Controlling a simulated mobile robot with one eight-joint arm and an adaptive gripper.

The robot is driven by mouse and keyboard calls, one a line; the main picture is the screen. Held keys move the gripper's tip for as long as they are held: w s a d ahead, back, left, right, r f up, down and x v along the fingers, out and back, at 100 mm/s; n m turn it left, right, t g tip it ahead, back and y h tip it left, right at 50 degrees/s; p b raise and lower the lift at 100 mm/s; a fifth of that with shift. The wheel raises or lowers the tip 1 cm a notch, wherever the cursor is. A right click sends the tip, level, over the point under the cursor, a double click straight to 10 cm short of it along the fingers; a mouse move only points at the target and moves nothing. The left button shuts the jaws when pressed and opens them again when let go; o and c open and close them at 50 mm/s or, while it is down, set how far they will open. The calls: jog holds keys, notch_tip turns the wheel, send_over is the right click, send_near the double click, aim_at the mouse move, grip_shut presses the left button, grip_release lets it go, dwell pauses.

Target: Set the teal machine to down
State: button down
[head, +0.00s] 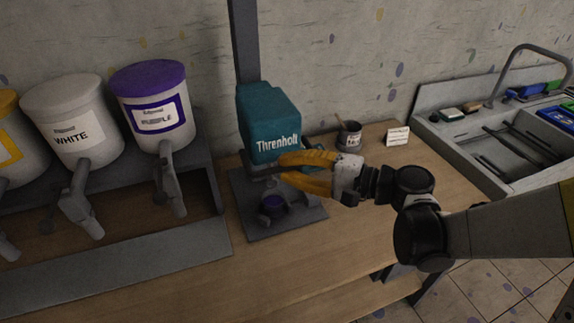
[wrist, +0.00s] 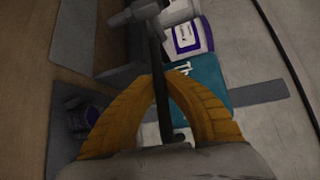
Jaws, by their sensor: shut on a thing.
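The teal machine (head: 268,120), lettered "Threnholt", stands on a dark base plate (head: 297,219) on the wooden counter. My gripper (head: 281,168), with orange fingers, is at the machine's lower front, below the lettering. In the wrist view my gripper (wrist: 165,82) is shut on a dark bar-shaped lever (wrist: 160,70). The teal body (wrist: 208,85) shows beside the fingers. The fingers hide part of the machine's underside in the head view.
White (head: 72,125) and purple (head: 155,100) paint dispensers stand on a rack to the left, their spouts near the machine. A small can (head: 349,137) and a card (head: 397,136) stand behind my arm. A sink (head: 500,140) is at right. The front counter is clear.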

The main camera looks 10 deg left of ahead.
notch_tip(320, 180, down, 10)
jog(key=b, duration=0.7)
jog(key=shift+r, duration=0.2)
jog(key=shift+s, duration=0.1)
jog(key=c, duration=1.4)
grip_release()
jog(key=v, duration=1.2)
